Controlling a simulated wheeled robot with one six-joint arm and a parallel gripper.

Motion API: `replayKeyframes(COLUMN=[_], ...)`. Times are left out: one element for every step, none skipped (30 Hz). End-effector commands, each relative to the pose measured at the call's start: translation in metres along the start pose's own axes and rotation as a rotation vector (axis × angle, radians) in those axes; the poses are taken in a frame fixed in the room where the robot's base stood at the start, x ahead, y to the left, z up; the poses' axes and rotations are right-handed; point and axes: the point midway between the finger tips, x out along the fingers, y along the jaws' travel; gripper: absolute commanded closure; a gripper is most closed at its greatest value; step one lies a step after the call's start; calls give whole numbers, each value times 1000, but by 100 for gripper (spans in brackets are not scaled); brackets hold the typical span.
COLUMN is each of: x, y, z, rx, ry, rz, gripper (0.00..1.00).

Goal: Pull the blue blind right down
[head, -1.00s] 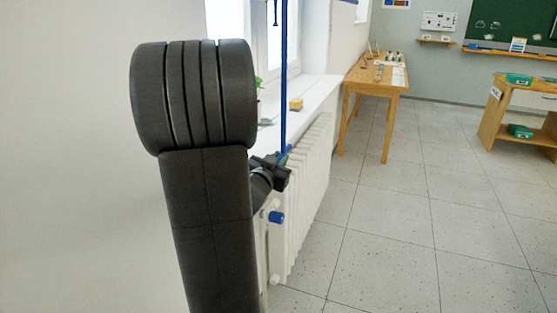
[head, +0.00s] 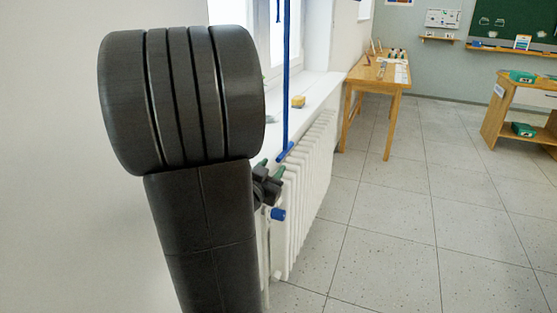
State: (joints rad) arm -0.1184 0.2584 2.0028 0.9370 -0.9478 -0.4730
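The blue blind (head: 286,75) is seen nearly edge-on as a narrow vertical strip in front of the window. It hangs past the sill, and its blue bottom bar (head: 285,152) is level with the upper part of the radiator. My gripper (head: 271,166) is just below and left of the bar. Two green-tipped fingers show apart, with nothing seen between them. The gripper looks clear of the bar, though depth is hard to judge. My arm hides part of the gripper and wall.
A white radiator (head: 310,180) with a blue valve knob (head: 278,214) stands under the white sill (head: 315,90). A yellow block (head: 298,101) lies on the sill. A wooden table (head: 375,78) stands beyond, and the tiled floor to the right is free.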

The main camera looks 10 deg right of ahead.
Motion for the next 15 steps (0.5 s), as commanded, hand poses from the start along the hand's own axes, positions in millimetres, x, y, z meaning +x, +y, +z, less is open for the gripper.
replayKeyframes(x=[-13, -20, -27, -33, -38, -44, -48, -52, -56, -58, -60, -63, -65, -66, -67], y=[-2, -1, -2, -1, -1, 0, -1, -1, -1, 0, 0, 0, 0, 0, 0], z=[-1, -1, -1, 0, -1, -1, 0, 0, 0, 0, 0, 0, 0, 0, 0], rx=[0, 0, 0, 1, 0, 0, 0, -1, 0, 1, 1, 1, 0, 0, -1], ry=[-1, -1, 0, -1, -1, 0, -1, -1, 0, 0, 0, 0, -1, -1, 0], rz=[-6, -5, -5, -4, -4, -3, -3, -4, -2, -1, -1, -1, -1, 0, 0], gripper=[64, 64, 64, 64, 64, 64, 64, 64, 64, 64, 64, 64, 64, 64, 64])
